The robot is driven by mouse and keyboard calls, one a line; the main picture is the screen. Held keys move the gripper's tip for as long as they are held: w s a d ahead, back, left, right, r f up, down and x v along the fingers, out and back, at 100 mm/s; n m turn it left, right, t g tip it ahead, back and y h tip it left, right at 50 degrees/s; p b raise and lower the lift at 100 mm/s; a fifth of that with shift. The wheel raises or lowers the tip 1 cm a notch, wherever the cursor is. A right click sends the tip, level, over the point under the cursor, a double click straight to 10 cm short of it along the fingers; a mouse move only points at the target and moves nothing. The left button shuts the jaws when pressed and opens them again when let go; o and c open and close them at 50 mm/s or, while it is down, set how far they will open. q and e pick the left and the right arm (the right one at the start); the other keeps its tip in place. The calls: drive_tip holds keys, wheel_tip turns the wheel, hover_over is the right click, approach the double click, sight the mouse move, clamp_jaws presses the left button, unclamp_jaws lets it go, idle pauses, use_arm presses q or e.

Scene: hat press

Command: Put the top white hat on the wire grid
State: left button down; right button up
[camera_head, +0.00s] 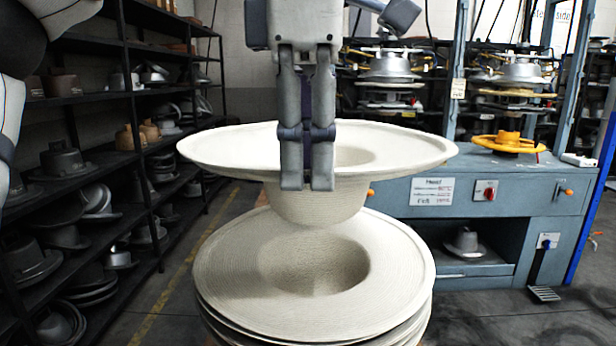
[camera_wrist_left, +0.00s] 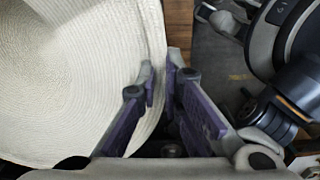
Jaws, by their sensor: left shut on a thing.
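The top white hat (camera_head: 225,150) has a wide woven brim and hangs crown down, roughly level, in the middle of the head view. My left gripper (camera_head: 307,183) is shut on the near part of its brim. In the left wrist view the brim (camera_wrist_left: 85,75) fills the left side, and its edge runs between the fingers of the left gripper (camera_wrist_left: 161,80). The held hat is above a stack of similar white hats (camera_head: 235,265), which also lie crown down, and its crown overlaps the stack's hollow from this viewpoint. No wire grid can be made out. My right gripper is out of view.
Black shelves (camera_head: 135,130) with metal hat moulds line the left side. A blue-grey press bench (camera_head: 405,205) stands behind and right, with an orange mould (camera_head: 508,143) on top and a blue post at far right. Bare floor (camera_head: 165,290) lies left of the stack.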

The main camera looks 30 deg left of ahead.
use_arm(q)
drive_tip(key=c, duration=2.3)
unclamp_jaws()
clamp_jaws()
drive_tip(key=shift+t, duration=0.4)
wheel_tip(320, 180, up, 6)
drive_tip(key=shift+s+d+f, duration=0.1)
drive_tip(key=shift+d+f, duration=0.05)
drive_tip(key=shift+f, duration=0.05)
